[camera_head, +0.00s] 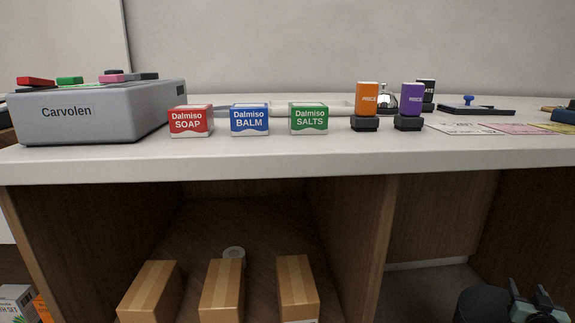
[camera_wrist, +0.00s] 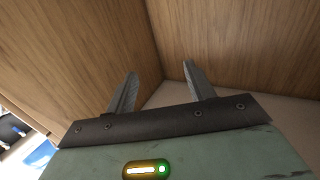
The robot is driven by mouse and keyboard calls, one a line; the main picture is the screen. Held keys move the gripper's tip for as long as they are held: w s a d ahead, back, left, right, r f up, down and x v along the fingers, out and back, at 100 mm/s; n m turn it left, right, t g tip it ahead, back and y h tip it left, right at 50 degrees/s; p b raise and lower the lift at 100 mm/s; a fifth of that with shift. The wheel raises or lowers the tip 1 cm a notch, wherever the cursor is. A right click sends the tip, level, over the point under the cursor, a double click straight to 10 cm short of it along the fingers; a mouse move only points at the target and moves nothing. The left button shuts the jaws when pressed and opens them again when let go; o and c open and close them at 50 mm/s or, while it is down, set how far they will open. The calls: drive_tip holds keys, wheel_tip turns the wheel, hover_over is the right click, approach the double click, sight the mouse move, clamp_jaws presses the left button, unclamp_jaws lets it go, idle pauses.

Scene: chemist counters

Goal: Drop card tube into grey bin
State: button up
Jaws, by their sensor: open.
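A round, pale hollow end (camera_head: 234,253), possibly the card tube, shows behind the middle carton on the lower shelf; most of it is hidden. I cannot make out a grey bin in either view. My gripper (camera_wrist: 160,70) is open in the wrist view, with nothing between its fingers. It faces a corner of wooden panels above a pale surface. In the head view, part of my arm shows at the lower right, well right of the round end.
Three brown cartons (camera_head: 222,290) stand on the lower shelf. A wooden divider (camera_head: 362,240) separates it from the right bay.

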drive_tip(key=p+v, duration=0.5)
drive_tip(key=v, duration=1.2)
drive_tip(key=shift+s, duration=0.2)
drive_tip(key=shift+s, duration=0.1)
